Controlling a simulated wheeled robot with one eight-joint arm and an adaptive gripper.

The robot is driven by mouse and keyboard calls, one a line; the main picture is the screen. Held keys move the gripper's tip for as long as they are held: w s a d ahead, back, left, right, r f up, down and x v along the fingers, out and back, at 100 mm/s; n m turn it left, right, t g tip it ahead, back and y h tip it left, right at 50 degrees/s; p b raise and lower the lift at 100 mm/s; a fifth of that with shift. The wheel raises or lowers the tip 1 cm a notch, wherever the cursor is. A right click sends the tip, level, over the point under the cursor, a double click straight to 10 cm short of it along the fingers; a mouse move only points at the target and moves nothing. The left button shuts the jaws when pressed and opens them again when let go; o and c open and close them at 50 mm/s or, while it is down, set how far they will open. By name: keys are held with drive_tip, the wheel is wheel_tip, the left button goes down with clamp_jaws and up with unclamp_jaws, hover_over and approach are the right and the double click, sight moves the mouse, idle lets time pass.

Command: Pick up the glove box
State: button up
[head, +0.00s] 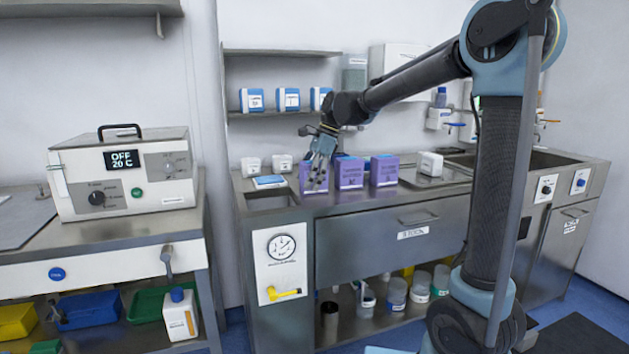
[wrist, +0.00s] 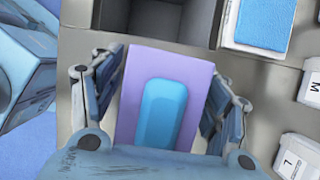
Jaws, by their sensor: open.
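Three purple glove boxes stand in a row on the steel counter in the head view: a left one (head: 306,182), a middle one (head: 349,173) and a right one (head: 384,171). My gripper (head: 318,170) is at the left box and hides part of it. In the wrist view a purple glove box (wrist: 203,72) with a blue oval top opening (wrist: 163,112) lies between the two fingers of my gripper (wrist: 165,90). The fingers are spread, one on each side of the box. Contact with its sides cannot be told.
A blue-topped white box (wrist: 262,25) and white containers (wrist: 297,158) are close to the right finger. A recessed basin (head: 268,202) is at the counter's left end. A white box (head: 430,164) sits right of the purple boxes. A shelf (head: 280,114) with blue-white boxes hangs above.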

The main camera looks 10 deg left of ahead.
drive_tip(key=c, duration=1.2)
